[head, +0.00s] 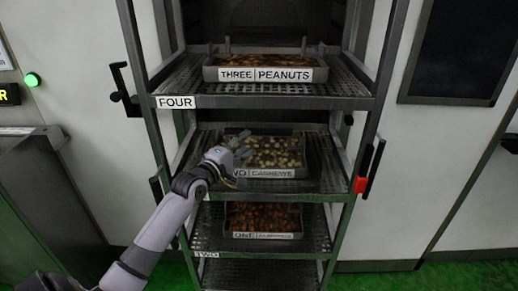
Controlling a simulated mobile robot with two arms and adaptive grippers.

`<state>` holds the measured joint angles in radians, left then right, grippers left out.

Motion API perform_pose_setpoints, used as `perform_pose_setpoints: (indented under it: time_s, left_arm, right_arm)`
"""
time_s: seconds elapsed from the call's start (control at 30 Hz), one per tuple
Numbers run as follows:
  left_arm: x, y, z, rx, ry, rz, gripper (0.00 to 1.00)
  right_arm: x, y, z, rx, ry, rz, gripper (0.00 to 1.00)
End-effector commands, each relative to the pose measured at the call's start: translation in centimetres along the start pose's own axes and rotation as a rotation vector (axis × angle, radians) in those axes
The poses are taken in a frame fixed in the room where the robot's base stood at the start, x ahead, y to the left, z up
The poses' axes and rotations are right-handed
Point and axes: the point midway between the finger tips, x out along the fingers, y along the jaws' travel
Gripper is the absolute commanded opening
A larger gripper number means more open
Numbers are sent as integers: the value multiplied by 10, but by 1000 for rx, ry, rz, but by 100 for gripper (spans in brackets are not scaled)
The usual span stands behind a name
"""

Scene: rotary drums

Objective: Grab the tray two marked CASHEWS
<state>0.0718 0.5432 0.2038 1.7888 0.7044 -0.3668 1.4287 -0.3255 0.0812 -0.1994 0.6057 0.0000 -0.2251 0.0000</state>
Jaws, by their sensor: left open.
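The tray marked TWO CASHEWS (285,173) sits on the middle mesh shelf of the rack, with pale nuts in it. Its label is on the front wall, and my gripper hides the label's left end. My left gripper (240,148) is open, at the left part of this tray, over or just in front of it. I cannot tell whether it touches the tray. My right gripper does not show.
The tray marked THREE PEANUTS (265,75) sits on the shelf above, labelled FOUR. The tray marked ONE (264,236) sits on the shelf below. Rack posts (143,110) stand on both sides. A grey cabinet (40,180) is at the left. The floor (440,280) is green.

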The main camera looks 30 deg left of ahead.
Motion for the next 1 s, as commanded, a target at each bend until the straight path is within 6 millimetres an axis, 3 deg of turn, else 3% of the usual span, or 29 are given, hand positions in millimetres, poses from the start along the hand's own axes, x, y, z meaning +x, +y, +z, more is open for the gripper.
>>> perform_pose_setpoints:
  time_s: [0.1,0.3,0.67,1.0]
  left_arm:
    - [19,2,0,0,0,0,43]
    - [31,2,0,1,1,0,43]
    - [76,5,0,1,0,0,43]
    - [80,4,0,1,0,-1,41]
  right_arm:
    - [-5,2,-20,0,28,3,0]
    - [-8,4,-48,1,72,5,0]
    - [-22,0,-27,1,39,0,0]
    - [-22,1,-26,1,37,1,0]
